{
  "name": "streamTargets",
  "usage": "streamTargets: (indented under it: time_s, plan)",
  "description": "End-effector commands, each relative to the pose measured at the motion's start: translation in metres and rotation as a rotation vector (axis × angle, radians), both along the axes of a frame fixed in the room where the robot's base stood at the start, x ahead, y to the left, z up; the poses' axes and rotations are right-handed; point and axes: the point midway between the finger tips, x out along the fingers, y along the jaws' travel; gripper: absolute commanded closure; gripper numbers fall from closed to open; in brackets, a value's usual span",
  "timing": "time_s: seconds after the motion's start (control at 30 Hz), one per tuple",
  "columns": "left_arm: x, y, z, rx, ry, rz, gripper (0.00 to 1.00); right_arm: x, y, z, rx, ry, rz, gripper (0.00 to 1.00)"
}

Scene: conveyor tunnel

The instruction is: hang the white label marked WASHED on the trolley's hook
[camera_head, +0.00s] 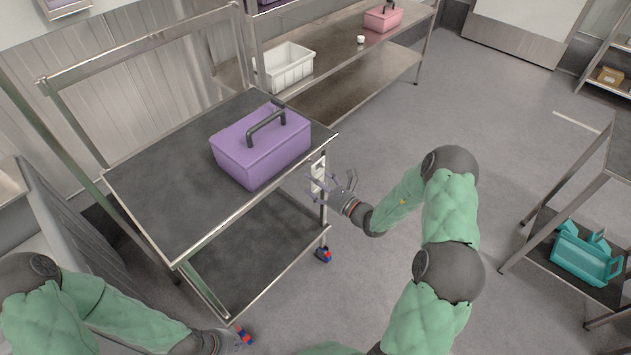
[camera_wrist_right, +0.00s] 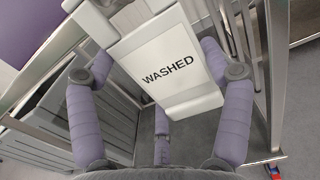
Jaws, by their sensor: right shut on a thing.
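The white label (camera_wrist_right: 165,65) marked WASHED fills the middle of the right wrist view. Its text reads upward to the right. My right gripper (camera_wrist_right: 163,100) has its purple-grey fingers on both sides of the label and is shut on it. In the head view, the label (camera_head: 318,177) is at the trolley's right corner post, with my right gripper (camera_head: 329,188) at it. The trolley (camera_head: 150,190) is a metal two-shelf cart. I cannot make out its hook clearly, nor whether the label touches it. My left gripper (camera_head: 228,342) is at the bottom edge, mostly cut off.
A purple lidded box (camera_head: 255,152) with a dark handle sits on the trolley's top shelf, near the label's corner. A rack (camera_head: 345,85) behind holds a white bin (camera_head: 285,67) and a pink box (camera_head: 383,18). A teal box (camera_head: 586,254) is on a shelf at right. The floor between is clear.

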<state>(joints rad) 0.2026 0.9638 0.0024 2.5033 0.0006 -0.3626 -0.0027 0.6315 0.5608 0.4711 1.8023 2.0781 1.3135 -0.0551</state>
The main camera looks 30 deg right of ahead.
Motion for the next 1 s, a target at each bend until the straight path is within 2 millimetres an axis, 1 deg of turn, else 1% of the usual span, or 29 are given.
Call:
streamTargets:
  time_s: [0.27, 0.3, 0.37, 0.77, 0.87, 1.0]
  plan:
    - [0.000, 0.000, -0.001, 0.000, 0.000, 0.000, 1.00, 0.000, 0.000, -0.003, 0.000, 0.000, 0.000, 0.80]
    - [0.000, 0.000, -0.001, 0.000, 0.000, 0.000, 1.00, 0.000, 0.000, -0.003, 0.000, 0.000, 0.000, 0.18]
    - [0.000, 0.000, -0.001, 0.000, 0.000, 0.000, 1.00, 0.000, 0.000, -0.003, 0.000, 0.000, 0.000, 0.01]
    - [0.000, 0.000, -0.001, 0.000, 0.000, 0.000, 1.00, -0.001, -0.001, -0.003, 0.000, 0.000, 0.000, 0.00]
    - [0.000, 0.000, -0.001, 0.000, 0.000, 0.000, 1.00, -0.007, -0.003, -0.003, 0.000, 0.001, -0.002, 0.00]
    - [0.000, 0.000, -0.001, 0.000, 0.000, 0.000, 1.00, -0.026, -0.012, -0.004, 0.001, 0.001, -0.004, 0.00]
